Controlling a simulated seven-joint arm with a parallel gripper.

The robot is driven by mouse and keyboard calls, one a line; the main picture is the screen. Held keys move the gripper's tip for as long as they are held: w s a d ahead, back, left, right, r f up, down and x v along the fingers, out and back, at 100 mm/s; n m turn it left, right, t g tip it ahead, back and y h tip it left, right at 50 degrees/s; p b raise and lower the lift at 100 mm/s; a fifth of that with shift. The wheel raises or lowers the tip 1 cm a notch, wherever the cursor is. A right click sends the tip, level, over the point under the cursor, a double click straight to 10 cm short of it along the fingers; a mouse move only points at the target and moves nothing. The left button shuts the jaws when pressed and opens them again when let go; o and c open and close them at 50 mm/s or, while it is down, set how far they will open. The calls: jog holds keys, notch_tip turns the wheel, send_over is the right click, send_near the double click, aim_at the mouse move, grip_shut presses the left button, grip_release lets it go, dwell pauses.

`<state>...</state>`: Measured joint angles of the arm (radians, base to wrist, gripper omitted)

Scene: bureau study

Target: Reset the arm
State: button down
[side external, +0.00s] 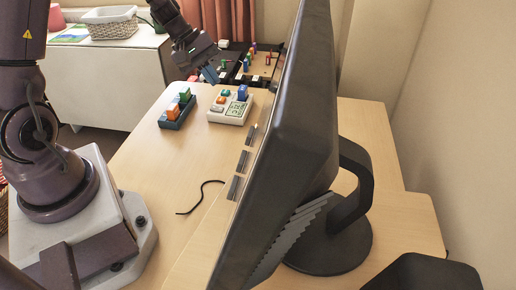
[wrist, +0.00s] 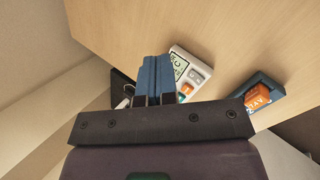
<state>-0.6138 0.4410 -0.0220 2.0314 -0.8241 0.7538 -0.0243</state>
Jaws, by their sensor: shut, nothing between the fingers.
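My gripper (side external: 212,74) is at the upper middle of the side view, above the far part of the wooden desk (side external: 160,185). It points down and holds nothing. In the wrist view its blue fingers (wrist: 154,78) are together. In the wrist view the white device (wrist: 197,70) is just right of the fingers, partly hidden by my gripper, and the dark tray (wrist: 262,84) is farther right.
A large dark monitor (side external: 290,130) on a stand (side external: 340,240) blocks much of the desk's right side. A black cable (side external: 200,194) lies on the desk. Behind are a white cabinet (side external: 115,80) with a basket (side external: 110,25) and a board with coloured pieces (side external: 258,65).

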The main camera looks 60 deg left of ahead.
jog(key=s+d+r+m+t+y, duration=0.1)
jog(key=s+d+r+m+y, duration=0.3)
jog(key=s+d+r+m, duration=0.9)
jog(key=shift+s+d+r+m, duration=0.4)
jog(key=shift+s+r+m, duration=0.3)
jog(key=shift+s+r, duration=1.05)
